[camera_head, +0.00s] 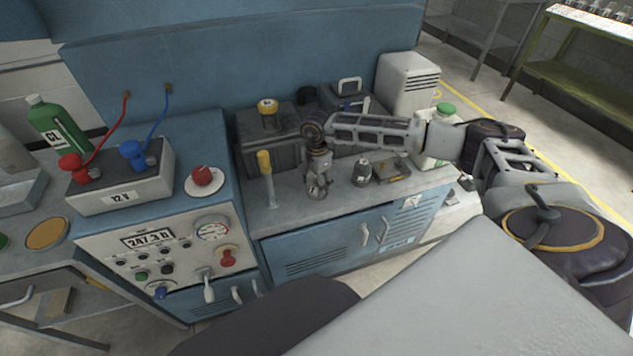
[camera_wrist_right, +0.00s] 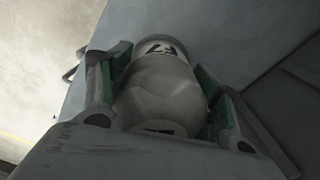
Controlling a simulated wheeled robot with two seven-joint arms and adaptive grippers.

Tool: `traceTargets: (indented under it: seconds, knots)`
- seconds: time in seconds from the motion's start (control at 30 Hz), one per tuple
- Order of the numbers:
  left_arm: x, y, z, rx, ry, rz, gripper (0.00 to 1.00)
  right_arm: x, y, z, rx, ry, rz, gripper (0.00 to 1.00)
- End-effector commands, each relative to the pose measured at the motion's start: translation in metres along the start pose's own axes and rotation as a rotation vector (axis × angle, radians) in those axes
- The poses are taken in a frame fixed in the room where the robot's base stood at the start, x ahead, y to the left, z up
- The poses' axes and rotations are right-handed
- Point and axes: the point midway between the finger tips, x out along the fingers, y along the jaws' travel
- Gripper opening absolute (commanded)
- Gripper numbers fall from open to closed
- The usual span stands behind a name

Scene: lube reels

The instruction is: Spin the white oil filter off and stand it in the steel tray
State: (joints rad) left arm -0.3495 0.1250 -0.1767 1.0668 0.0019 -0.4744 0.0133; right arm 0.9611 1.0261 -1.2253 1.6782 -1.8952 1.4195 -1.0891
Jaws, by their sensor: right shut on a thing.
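The white oil filter (camera_wrist_right: 160,88), a pale rounded can with dark marking on a band, fills the space between my right gripper's green-padded fingers in the right wrist view. My right gripper (camera_head: 318,188) points down over the grey bench top in the head view and is shut on the filter. The gripper mostly hides the filter there, and I cannot tell whether it is still attached to anything. A grey metal tray (camera_head: 22,192) lies at the far left of the head view, cut by the frame edge. My left gripper is not in view.
A 12 V box (camera_head: 122,183) and a green bottle (camera_head: 56,128) are further left. Dark boxes stand behind.

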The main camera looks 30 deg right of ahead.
Motion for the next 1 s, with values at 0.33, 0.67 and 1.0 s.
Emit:
traceTargets:
  seconds: [0.33,0.67,1.0]
  knots:
    - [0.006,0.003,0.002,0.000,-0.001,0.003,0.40,0.001,0.001,-0.001,-0.171,0.001,0.000,0.29]
    - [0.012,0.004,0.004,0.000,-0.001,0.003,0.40,0.001,0.001,-0.001,-0.357,0.001,-0.001,0.29]
    - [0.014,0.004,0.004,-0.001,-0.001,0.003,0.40,0.001,0.001,-0.001,-0.438,0.001,0.000,0.29]
